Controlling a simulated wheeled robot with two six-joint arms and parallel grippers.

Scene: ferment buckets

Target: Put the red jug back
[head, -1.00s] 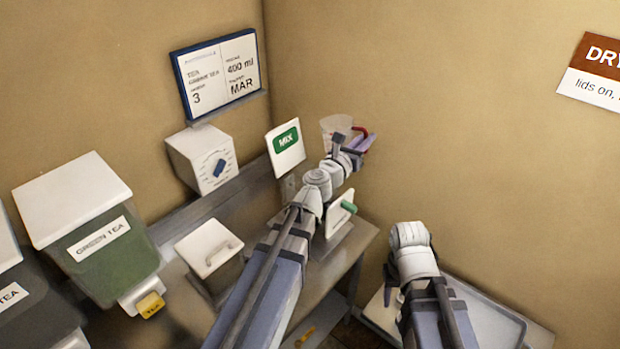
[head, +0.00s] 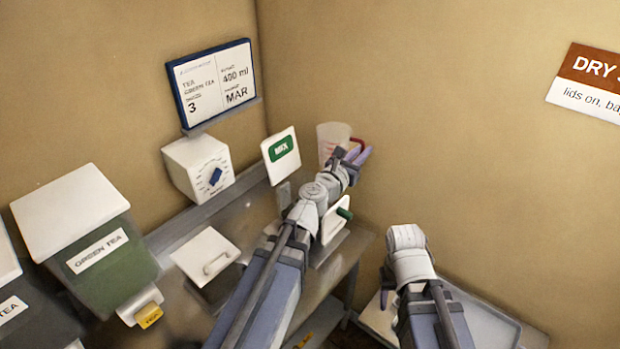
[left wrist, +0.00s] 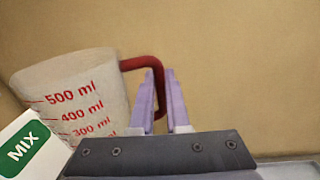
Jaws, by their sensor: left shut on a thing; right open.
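The jug (head: 331,137) is a clear measuring jug with a red handle and red markings. It is at the far corner in the head view, partly behind my left gripper. In the left wrist view the jug (left wrist: 75,95) shows 500, 400 and 300 ml marks and tilts slightly. My left gripper (head: 358,157) is shut on its red handle (left wrist: 150,75), with the lilac fingers (left wrist: 153,105) on either side. The jug's base is hidden, so I cannot tell whether it touches anything.
A green MIX sign (head: 281,148) stands close left of the jug. A tray (head: 480,318) is at lower right.

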